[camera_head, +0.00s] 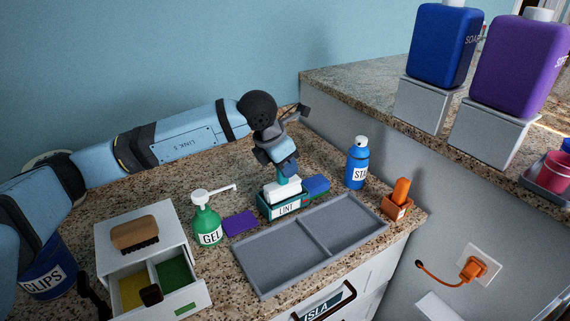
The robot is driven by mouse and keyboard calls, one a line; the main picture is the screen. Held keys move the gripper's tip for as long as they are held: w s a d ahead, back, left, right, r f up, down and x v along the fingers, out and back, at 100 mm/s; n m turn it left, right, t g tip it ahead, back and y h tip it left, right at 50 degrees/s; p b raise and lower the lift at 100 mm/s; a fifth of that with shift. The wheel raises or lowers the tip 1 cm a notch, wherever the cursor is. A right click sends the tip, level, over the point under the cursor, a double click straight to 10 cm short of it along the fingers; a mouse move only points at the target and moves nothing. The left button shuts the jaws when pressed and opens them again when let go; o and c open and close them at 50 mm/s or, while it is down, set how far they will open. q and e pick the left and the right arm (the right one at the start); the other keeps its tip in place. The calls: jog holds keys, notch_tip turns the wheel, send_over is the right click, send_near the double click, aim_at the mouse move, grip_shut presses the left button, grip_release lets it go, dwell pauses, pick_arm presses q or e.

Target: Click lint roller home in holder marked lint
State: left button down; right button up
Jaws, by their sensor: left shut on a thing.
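The lint roller has a white roll (283,190) and a teal handle end above it. It stands roughly upright in or just above the teal holder (286,211), whose white label appears to read LINT. My left gripper (288,171) points down over the holder and is shut on the lint roller's handle. The gripper hides most of the handle. The holder's front wall hides the roll's lower end, so I cannot tell whether it is fully seated. My right gripper is not in view.
A purple pad (240,223) and green GEL bottle (207,220) stand left of the holder. A blue pad (316,185) is close on its right. A grey divided tray (262,285) lies in front. A blue bottle (357,165) and orange item (401,191) stand further right.

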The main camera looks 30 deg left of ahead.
pick_arm(q)
jog(key=shift+f+b, duration=0.7)
jog(key=shift+f, duration=0.15)
dwell(0.3)
jog(key=c, duration=0.8)
grip_release()
jog(key=shift+r, duration=0.1)
